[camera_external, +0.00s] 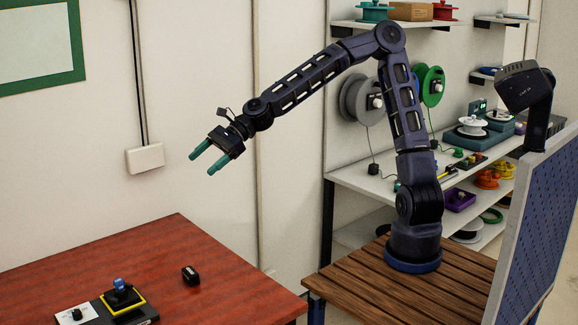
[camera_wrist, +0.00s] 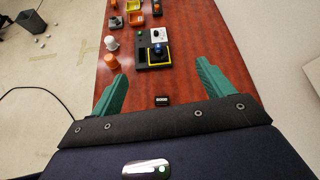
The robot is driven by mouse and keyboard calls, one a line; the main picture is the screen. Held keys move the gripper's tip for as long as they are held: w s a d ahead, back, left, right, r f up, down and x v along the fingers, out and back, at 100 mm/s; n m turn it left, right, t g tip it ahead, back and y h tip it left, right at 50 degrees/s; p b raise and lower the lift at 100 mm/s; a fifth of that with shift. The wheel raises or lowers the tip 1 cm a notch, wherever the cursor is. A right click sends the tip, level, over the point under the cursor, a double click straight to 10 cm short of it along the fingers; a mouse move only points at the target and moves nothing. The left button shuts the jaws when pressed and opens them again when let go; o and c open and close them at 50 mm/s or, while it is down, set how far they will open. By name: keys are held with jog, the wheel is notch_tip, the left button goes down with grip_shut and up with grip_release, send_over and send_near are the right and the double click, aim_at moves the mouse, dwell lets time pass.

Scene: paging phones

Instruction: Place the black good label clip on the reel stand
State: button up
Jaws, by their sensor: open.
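The black label clip (camera_external: 190,275) lies on the red table. In the wrist view the clip (camera_wrist: 161,100) shows pale lettering that looks like "GOOD". A black stand with a yellow-edged square and a blue knob (camera_external: 123,297) is at the lower left; it also shows in the wrist view (camera_wrist: 154,64), beyond the clip. I cannot tell for sure that this is the reel stand. My gripper (camera_external: 202,163) is open and empty, well above the table. In the wrist view its green fingers (camera_wrist: 162,72) are spread, with the clip between and below them.
The red table (camera_external: 220,290) is clear around the clip. In the wrist view, an orange cylinder (camera_wrist: 111,61), a white piece (camera_wrist: 112,43) and several small orange, grey and black objects stand farther along it. Shelves with reels (camera_external: 432,85) are behind my arm; a blue pegboard (camera_external: 540,230) is at right.

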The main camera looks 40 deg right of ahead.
notch_tip(320, 180, up, 5)
jog(key=m+y, duration=0.1)
jog(key=m, duration=0.1)
send_near(186, 276)
jog(key=shift+w+d+r, duration=0.2)
jog(key=shift+d, duration=0.2)
jog(key=shift+a+f, duration=0.4)
jog(key=shift+a, duration=0.05)
jog(key=shift+x, duration=4.85)
jog(key=shift+s+a+r, duration=0.1)
jog(key=shift+r, duration=0.05)
jog(key=c, duration=1.1)
jog(key=shift+r, duration=0.1)
